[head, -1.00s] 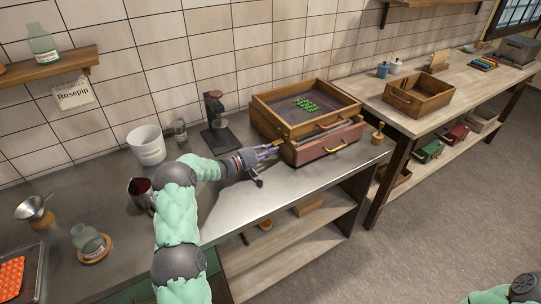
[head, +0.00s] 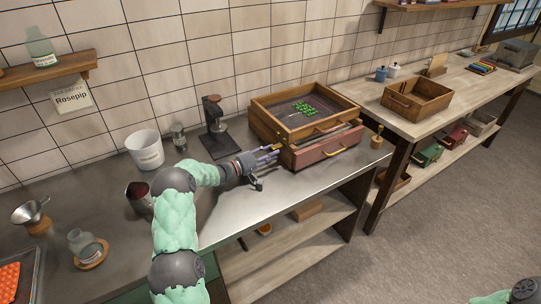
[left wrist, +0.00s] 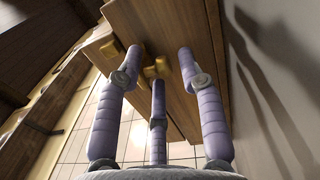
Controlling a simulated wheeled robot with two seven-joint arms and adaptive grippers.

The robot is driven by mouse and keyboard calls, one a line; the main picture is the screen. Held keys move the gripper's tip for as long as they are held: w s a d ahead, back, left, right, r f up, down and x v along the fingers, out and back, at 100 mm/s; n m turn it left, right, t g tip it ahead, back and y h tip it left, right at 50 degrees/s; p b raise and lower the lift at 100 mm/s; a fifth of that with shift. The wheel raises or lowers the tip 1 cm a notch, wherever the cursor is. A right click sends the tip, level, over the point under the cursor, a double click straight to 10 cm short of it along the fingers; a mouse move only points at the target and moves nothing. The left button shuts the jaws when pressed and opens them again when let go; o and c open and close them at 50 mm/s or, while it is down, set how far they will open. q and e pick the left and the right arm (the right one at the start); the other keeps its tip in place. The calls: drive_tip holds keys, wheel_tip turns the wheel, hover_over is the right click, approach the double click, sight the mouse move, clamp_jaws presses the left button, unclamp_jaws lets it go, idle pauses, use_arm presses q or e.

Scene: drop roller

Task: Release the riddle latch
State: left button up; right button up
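The riddle (head: 262,103) is a wooden-framed sieve with green pieces on its mesh. The brass latch (left wrist: 158,68) is on the box's wooden side in the left wrist view. My left gripper (head: 276,151) is at the left side of the box in the head view. Its three purple fingers are spread around the latch, with nothing clearly gripped; contact cannot be told. My right gripper is out of view; only part of my right arm shows at the bottom right.
A dark stand (head: 215,140), a white bucket (head: 145,151) and a dark red-filled jug (head: 138,196) stand on the metal counter (head: 250,212). A pestle-like wooden piece (head: 377,138) stands right of the box. The counter front near the gripper is mostly clear.

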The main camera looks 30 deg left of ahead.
use_arm(q)
wheel_tip(320, 180, up, 10)
drive_tip(key=shift+w, duration=0.15)
drive_tip(key=shift+o, duration=0.9)
drive_tip(key=shift+r, duration=0.2)
drive_tip(key=shift+d+f, duration=0.1)
drive_tip(key=shift+f, duration=0.35)
drive_tip(key=shift+r, duration=0.3)
drive_tip(key=shift+c, duration=0.8)
drive_tip(key=shift+o, duration=1.1)
drive_tip(key=shift+d+r+p, duration=0.1)
drive_tip(key=shift+r+p, duration=0.2)
drive_tip(key=shift+r, duration=0.6)
drive_tip(key=shift+s+r, duration=0.2)
drive_tip(key=shift+r, duration=0.05)
drive_tip(key=shift+c, duration=1.2)
wheel_tip(320, 180, up, 8)
drive_tip(key=p, duration=0.2)
drive_tip(key=shift+r, duration=0.25)
